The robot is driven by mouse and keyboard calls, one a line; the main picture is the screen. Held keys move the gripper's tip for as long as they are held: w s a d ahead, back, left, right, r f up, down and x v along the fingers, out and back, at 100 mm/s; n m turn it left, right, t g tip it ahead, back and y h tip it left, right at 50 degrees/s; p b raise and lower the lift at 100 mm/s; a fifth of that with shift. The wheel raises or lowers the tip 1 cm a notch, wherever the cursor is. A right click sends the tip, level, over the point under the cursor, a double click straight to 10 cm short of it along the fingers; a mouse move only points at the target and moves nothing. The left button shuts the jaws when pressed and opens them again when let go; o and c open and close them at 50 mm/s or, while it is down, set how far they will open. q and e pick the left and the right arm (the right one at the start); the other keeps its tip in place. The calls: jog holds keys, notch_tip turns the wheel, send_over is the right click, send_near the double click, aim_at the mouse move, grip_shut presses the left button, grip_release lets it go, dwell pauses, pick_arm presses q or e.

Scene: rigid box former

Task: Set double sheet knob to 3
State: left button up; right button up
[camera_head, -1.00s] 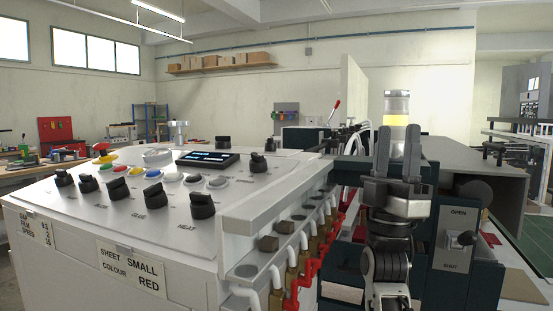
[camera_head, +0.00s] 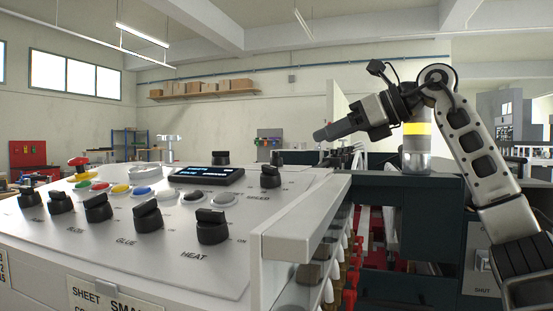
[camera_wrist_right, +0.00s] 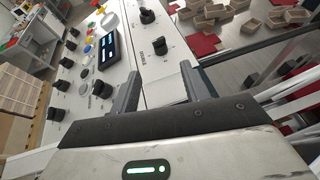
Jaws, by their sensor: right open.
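A front row includes the GLUE knob (camera_head: 148,215) and the HEAT knob (camera_head: 211,226). Near the panel's right edge is a knob by the SPEED label (camera_head: 270,177), with another at the back (camera_head: 220,158). My right gripper (camera_head: 322,134) is raised above and beyond the panel's right edge, pointing left, touching no knob. In the wrist view its fingers (camera_wrist_right: 160,85) are apart and empty, with a knob (camera_wrist_right: 147,16) ahead. My left gripper is out of view.
A dark display (camera_head: 207,175) and coloured buttons (camera_head: 140,191) sit between the knobs. A red stop button (camera_head: 79,162) stands at the far left. A pale rail (camera_head: 300,215) borders the panel. A lamp post (camera_head: 416,150) stands behind my right arm.

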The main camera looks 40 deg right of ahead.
aim_at(283, 167)
jog(key=x, duration=1.2)
jog(key=shift+r, duration=0.1)
jog(key=c, duration=1)
